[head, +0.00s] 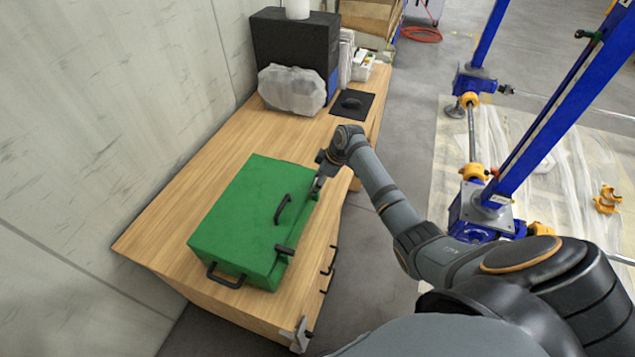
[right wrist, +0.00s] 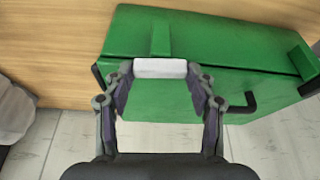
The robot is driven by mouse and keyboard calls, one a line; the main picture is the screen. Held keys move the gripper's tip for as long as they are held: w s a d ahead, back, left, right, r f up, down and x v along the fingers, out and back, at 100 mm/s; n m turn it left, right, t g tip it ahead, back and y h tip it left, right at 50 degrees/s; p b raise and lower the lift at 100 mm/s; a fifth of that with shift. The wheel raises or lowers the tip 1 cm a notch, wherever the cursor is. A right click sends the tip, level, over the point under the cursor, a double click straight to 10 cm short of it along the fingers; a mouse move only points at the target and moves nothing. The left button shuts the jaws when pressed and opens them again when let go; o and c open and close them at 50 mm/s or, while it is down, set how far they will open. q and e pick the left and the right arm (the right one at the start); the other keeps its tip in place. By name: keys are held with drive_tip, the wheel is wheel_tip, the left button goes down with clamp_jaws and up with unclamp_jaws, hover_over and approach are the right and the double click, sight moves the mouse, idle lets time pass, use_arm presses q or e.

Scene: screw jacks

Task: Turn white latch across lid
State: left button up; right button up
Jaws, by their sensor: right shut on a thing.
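The green case (head: 240,215) lies closed on the wooden table, and its green surface also fills much of the right wrist view (right wrist: 225,45). The white latch (right wrist: 160,68) sits at the case's edge, below a raised green strip. My right gripper (head: 317,186) is at the far right corner of the case. In the right wrist view its fingertips (right wrist: 161,74) are shut on the white latch, one at each end. In the head view the gripper mostly hides the latch. My left gripper is not in view.
The case has a black front handle (head: 283,208), a black latch (head: 285,250) and a side handle (head: 226,277). A plastic-wrapped bundle (head: 292,90) and a black box (head: 292,42) stand at the table's back. Bare wood (head: 170,205) lies left of the case. Blue screw jacks (head: 490,200) stand right.

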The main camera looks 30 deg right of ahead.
drive_tip(key=n+b, duration=0.1)
drive_tip(key=n, duration=0.1)
drive_tip(key=n+g+y+b, duration=0.1)
drive_tip(key=n, duration=0.1)
drive_tip(key=shift+w+f, duration=0.15)
drive_tip(key=shift+f, duration=0.05)
drive_tip(key=n+g+b, duration=0.2)
drive_tip(key=n+b, duration=0.2)
drive_tip(key=shift+w+n, duration=0.1)
drive_tip(key=shift+n, duration=0.3)
drive_tip(key=n+g+b, duration=0.1)
drive_tip(key=n+b, duration=0.3)
drive_tip(key=shift+w+g, duration=0.1)
drive_tip(key=shift+g, duration=0.3)
drive_tip(key=shift+r+n+g+h+b, duration=0.1)
drive_tip(key=shift+n+g+h+b, duration=0.25)
drive_tip(key=shift+n, duration=0.5)
drive_tip(key=shift+r+n+g+h+b, duration=0.15)
drive_tip(key=shift+n+b, duration=0.3)
drive_tip(key=shift+n, duration=0.4)
drive_tip(key=shift+f+n, duration=0.1)
drive_tip(key=shift+n, duration=0.2)
drive_tip(key=o, duration=1.2)
drive_tip(key=shift+c, duration=0.2)
